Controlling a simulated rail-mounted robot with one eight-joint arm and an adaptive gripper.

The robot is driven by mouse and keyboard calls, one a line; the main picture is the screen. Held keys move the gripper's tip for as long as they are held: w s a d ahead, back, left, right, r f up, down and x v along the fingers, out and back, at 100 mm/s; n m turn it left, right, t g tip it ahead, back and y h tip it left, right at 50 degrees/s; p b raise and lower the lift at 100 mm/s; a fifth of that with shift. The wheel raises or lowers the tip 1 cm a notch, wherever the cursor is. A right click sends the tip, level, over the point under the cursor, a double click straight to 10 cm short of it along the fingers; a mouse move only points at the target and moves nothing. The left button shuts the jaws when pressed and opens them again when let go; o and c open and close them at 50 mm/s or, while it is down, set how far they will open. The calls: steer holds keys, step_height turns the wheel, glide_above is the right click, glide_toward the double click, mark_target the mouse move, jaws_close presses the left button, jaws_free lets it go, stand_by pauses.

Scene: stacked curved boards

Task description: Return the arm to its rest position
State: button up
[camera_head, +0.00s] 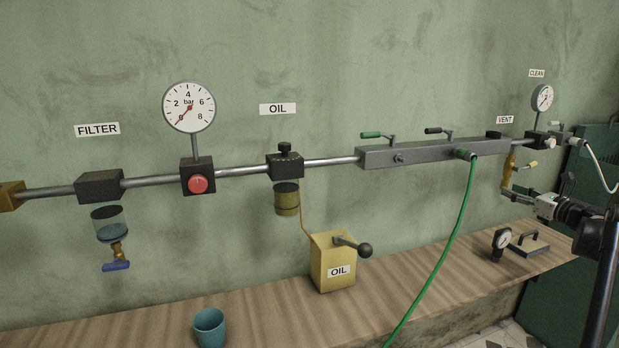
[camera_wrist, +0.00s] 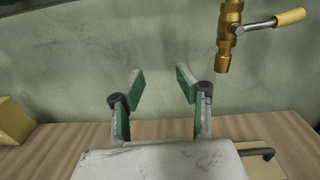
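My gripper (camera_head: 509,196) is at the right of the head view, in front of the wall and above the bench's right end. It is just below the brass vent valve (camera_head: 508,172). In the wrist view my gripper (camera_wrist: 159,78) has its two green-padded fingers apart, with nothing between them. The brass valve (camera_wrist: 226,45) with its cream-coloured lever (camera_wrist: 290,17) is above and to the right of the fingers there, apart from them. My dark arm reaches in from the right edge of the head view.
The wooden bench (camera_head: 260,308) carries a blue cup (camera_head: 209,328), a yellow oil can (camera_head: 332,265), a small gauge (camera_head: 501,241) and a plate with a handle (camera_head: 528,244). A green hose (camera_head: 447,245) hangs from the grey manifold (camera_head: 425,152). A pipe with gauges runs along the wall.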

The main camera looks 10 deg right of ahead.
steer(key=a+r+n+g, duration=0.2)
steer(key=a+n, duration=0.2)
steer(key=a, duration=0.6)
steer(key=a+r+n+g, duration=0.2)
steer(key=a+r+n, duration=0.1)
steer(key=a, duration=0.7)
steer(key=s+a+n+g, duration=0.2)
steer(key=s+a+n, duration=0.25)
steer(key=a, duration=0.45)
steer(key=s+a+n+g, duration=0.1)
steer(key=s+a+n, duration=0.4)
steer(key=a, duration=0.4)
steer(key=s+a+f+n+g+h, duration=0.1)
steer(key=s+a+f+n, duration=0.15)
steer(key=s+a, duration=0.45)
steer(key=s+a+f+n+g+h, duration=0.15)
steer(key=s+a+n, duration=0.25)
steer(key=s, duration=0.5)
steer(key=s+a+f+n+h, duration=0.1)
steer(key=s+a+f+n, duration=0.1)
steer(key=s, duration=0.6)
steer(key=s+a+f+n+h, duration=0.1)
steer(key=s+f+n, duration=0.4)
steer(key=s+n, duration=0.2)
steer(key=shift+s+a+f+g, duration=0.3)
steer(key=shift+s+a+g, duration=0.1)
steer(key=shift+s, duration=0.6)
